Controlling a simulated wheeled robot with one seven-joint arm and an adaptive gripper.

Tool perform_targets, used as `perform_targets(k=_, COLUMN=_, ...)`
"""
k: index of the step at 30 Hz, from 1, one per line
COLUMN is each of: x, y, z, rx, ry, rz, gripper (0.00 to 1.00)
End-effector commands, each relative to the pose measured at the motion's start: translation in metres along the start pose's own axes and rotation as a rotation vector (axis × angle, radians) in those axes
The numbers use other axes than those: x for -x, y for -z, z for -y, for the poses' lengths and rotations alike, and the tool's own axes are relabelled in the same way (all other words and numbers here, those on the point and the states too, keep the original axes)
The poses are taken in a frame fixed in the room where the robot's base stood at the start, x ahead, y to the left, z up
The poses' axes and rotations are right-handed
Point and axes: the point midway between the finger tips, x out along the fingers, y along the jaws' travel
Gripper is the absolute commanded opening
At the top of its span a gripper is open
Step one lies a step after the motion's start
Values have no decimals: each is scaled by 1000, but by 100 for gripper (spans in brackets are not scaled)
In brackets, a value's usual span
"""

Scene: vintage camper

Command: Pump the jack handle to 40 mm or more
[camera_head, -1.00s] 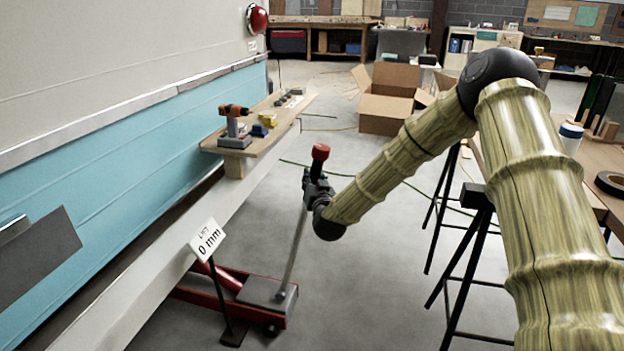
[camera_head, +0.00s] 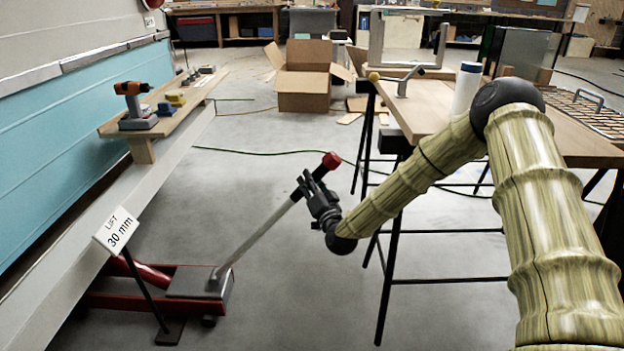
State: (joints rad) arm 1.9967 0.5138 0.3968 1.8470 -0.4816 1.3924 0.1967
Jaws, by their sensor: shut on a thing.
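The red floor jack (camera_head: 158,293) sits on the floor beneath the camper's white lower edge at the left. Its grey handle (camera_head: 257,240) slants up to the right from the jack and ends in a red grip (camera_head: 330,161). My gripper (camera_head: 309,192) is shut on the handle just below the red grip. A white lift sign (camera_head: 117,231) on a thin black stand beside the jack reads 30 mm.
A wooden shelf (camera_head: 170,115) with a drill (camera_head: 134,103) stands along the camper side. A workbench on black trestles (camera_head: 388,250) is close to my arm at right. An open cardboard box (camera_head: 303,88) stands behind. The floor around the handle is clear.

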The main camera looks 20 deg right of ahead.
Motion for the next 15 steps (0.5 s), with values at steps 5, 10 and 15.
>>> perform_targets(k=5, x=0, y=-4, z=-4, rx=-15, ry=5, rz=-5, gripper=0)
perform_targets(k=10, x=2, y=-3, z=-8, rx=-17, ry=0, rz=-5, gripper=0)
perform_targets(k=15, x=5, y=-3, z=-12, rx=-16, ry=-6, rz=-5, gripper=0)
